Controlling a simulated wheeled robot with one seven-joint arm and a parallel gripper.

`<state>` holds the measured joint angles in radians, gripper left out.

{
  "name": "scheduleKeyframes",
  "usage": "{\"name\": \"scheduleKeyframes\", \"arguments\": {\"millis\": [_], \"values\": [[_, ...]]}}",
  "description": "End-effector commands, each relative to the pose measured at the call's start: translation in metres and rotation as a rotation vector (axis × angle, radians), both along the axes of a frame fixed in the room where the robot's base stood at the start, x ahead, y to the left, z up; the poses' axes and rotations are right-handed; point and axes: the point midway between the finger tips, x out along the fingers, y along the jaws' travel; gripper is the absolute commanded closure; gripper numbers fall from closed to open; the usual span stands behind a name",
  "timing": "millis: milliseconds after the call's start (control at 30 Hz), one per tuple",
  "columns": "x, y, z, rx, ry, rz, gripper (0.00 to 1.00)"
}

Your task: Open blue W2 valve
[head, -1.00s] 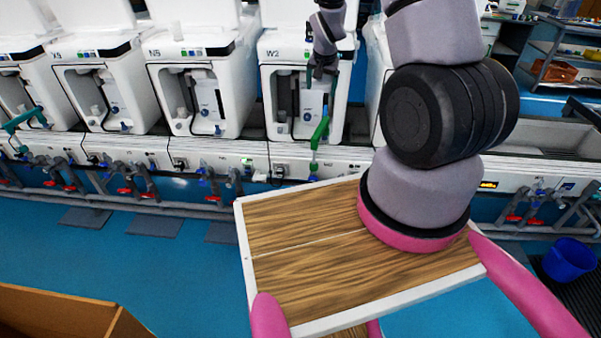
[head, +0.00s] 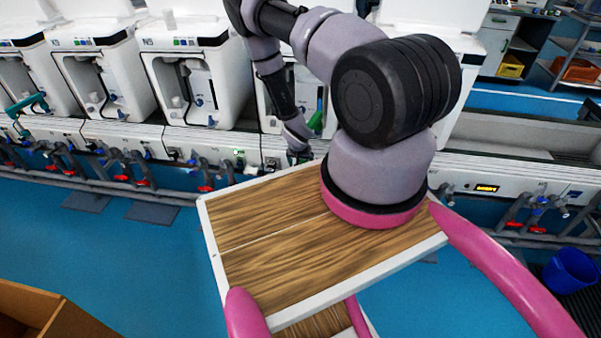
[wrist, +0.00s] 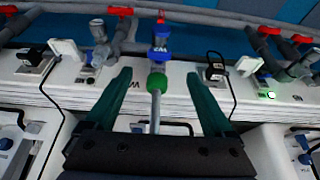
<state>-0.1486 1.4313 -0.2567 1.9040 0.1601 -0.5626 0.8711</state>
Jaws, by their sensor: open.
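The blue valve (wrist: 160,43) shows in the wrist view at top centre, with a red part above it. A green collar (wrist: 157,84) and a grey pipe sit below it in the picture. My gripper (wrist: 158,77) is open, its dark green fingers on either side of the pipe and collar, apart from both; the blue part lies past the fingertips. In the head view my gripper (head: 302,157) is low at the front of the white bench, beside a green pipe (head: 318,118). The blue valve is hidden there by my arm.
More pipes with red handles (wrist: 119,11) run to both sides. Black cables (wrist: 221,68) hang near the fingers on the white panel.

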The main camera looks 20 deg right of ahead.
Motion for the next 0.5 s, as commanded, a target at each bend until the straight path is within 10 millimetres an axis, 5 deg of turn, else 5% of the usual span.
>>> {"name": "scheduleKeyframes", "arguments": {"millis": [300,500], "values": [[0.019,-0.013,-0.056,-0.001,0.001,0.0,0.12],[0.026,-0.018,-0.076,0.0,0.001,0.0,0.12]]}}
